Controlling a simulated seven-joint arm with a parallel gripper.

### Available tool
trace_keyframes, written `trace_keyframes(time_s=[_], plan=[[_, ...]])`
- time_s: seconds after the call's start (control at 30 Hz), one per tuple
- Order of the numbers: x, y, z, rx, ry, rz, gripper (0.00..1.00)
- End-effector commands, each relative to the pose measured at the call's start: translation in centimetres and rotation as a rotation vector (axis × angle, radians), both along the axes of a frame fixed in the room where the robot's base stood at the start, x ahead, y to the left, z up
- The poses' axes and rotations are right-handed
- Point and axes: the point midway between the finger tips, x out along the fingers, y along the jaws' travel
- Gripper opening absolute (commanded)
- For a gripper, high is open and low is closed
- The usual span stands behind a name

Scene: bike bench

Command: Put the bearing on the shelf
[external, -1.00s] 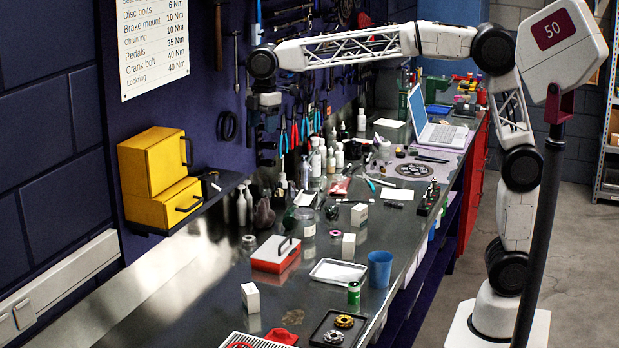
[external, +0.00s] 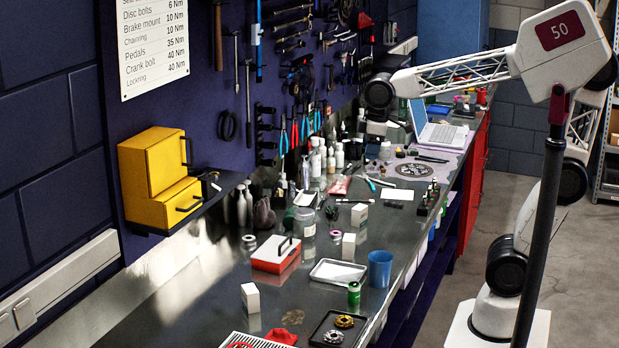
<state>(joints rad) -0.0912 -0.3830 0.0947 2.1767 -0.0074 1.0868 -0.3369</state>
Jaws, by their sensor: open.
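The black shelf (external: 160,229) is fixed to the wall at left. A yellow drawer cabinet (external: 152,165) stands on it, with a small dark item with a light part (external: 210,182) near its right end. I cannot tell for sure which part is the bearing. A small silver ring (external: 249,240) lies on the bench behind the red-lidded box. Gold rings (external: 344,321) and a silver ring (external: 333,337) lie on a black tray at the front. My gripper (external: 376,138) is open, small and dark, above the far bench, well away from the shelf.
Bottles crowd the wall side. A laptop (external: 432,125) stands farther back.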

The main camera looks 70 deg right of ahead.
Motion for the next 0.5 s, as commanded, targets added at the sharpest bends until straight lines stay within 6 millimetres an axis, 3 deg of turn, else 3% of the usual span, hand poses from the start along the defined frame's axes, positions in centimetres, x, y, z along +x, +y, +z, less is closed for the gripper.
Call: trace_keyframes(time_s=[0.03, 0.3, 0.5], plan=[[-1.6, -0.6, -0.8, 0.005, -0.005, -0.035, 0.61], [-9.2, -2.9, -5.6, 0.036, -0.034, -0.239, 0.61], [-13.8, -4.0, -9.0, 0.057, -0.055, -0.367, 0.61]])
